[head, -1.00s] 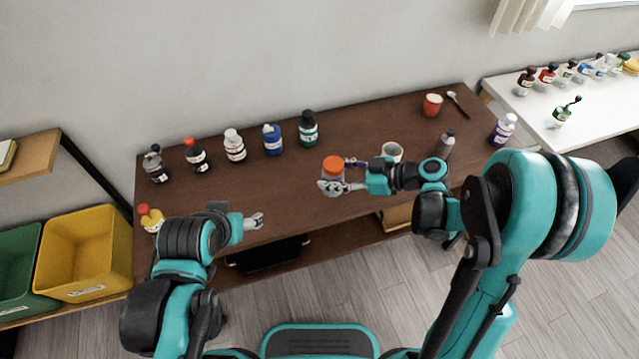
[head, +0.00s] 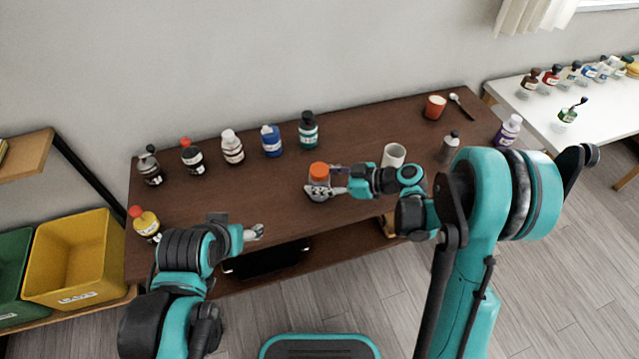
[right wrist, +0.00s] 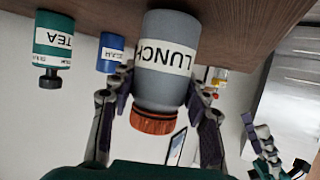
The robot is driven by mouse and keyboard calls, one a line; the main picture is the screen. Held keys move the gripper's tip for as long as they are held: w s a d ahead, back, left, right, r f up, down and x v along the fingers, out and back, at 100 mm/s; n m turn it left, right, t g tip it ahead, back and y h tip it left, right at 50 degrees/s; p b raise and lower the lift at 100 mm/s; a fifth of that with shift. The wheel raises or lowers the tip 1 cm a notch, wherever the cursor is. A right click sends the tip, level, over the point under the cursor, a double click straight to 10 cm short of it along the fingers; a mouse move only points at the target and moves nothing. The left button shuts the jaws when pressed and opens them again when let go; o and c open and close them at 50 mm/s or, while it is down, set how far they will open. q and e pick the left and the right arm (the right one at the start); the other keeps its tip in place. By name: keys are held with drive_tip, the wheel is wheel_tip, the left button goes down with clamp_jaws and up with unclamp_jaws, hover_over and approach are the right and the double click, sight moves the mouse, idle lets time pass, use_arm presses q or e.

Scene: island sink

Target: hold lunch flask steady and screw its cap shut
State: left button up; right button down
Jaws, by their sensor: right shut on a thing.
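The lunch flask (head: 319,190) is a grey jar with an orange cap (head: 319,170), upright at the middle of the brown table. In the right wrist view the flask (right wrist: 165,60) appears upside down with its LUNCH label, and the cap (right wrist: 153,122) sits on its mouth. My right gripper (head: 328,185) is shut around the flask's body, coming from the right. Whether the flask's base touches the table is unclear. My left gripper (head: 254,232) is empty at the table's front edge, left of the flask and apart from it; its finger opening is too small to judge.
Several bottles, including a blue one (head: 271,141) and a green TEA bottle (head: 308,132), line the table's back. A white cup (head: 393,156) and a grey bottle (head: 450,145) stand right of the flask. A yellow bottle (head: 145,222) stands at the left end. The table between is clear.

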drive_tip(key=shift+f, duration=0.2)
drive_tip(key=c, duration=1.2)
unclamp_jaws()
drive_tip(key=shift+f, duration=0.1)
drive_tip(key=o, duration=0.4)
drive_tip(key=shift+o, duration=0.2)
drive_tip(key=shift+d+r+p, duration=0.2)
drive_tip(key=shift+r+p, duration=0.1)
drive_tip(key=shift+r, duration=0.05)
drive_tip(key=p+v, duration=0.3)
drive_tip(key=v, duration=0.8)
drive_tip(key=shift+d, duration=0.3)
drive_tip(key=shift+s+r, duration=0.15)
